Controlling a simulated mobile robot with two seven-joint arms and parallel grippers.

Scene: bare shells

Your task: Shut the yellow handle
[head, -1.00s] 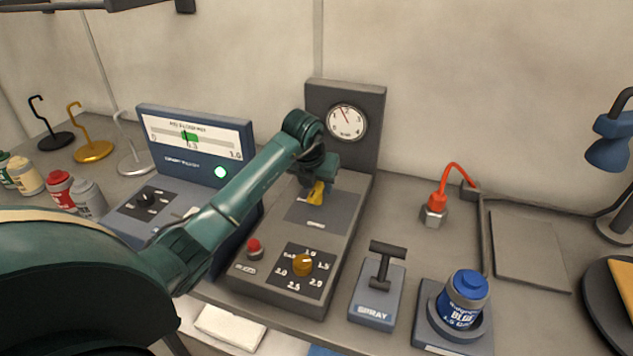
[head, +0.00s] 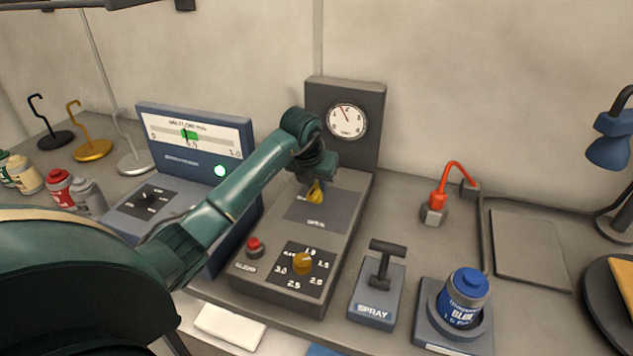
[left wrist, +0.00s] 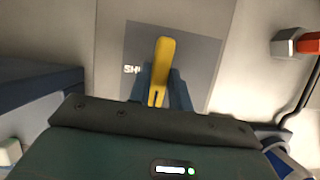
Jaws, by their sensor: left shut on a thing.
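The yellow handle (head: 316,193) stands on a dark grey panel (head: 318,216) on top of the grey console, below the round gauge. In the left wrist view the handle (left wrist: 161,62) is a long yellow lever, its near part between my fingers. My left gripper (head: 314,180) is over the handle and partly hides it. In the wrist view the left gripper (left wrist: 160,92) is shut on the handle, one blue-grey finger on each side. Lettering on the panel beside the handle is partly covered. My right gripper is not in view.
The console (head: 250,282) carries a red button (head: 254,246) and an orange knob (head: 303,263). A blue display unit (head: 195,165) stands close on the left. A spray lever (head: 382,265) and a blue can (head: 466,292) stand to the right.

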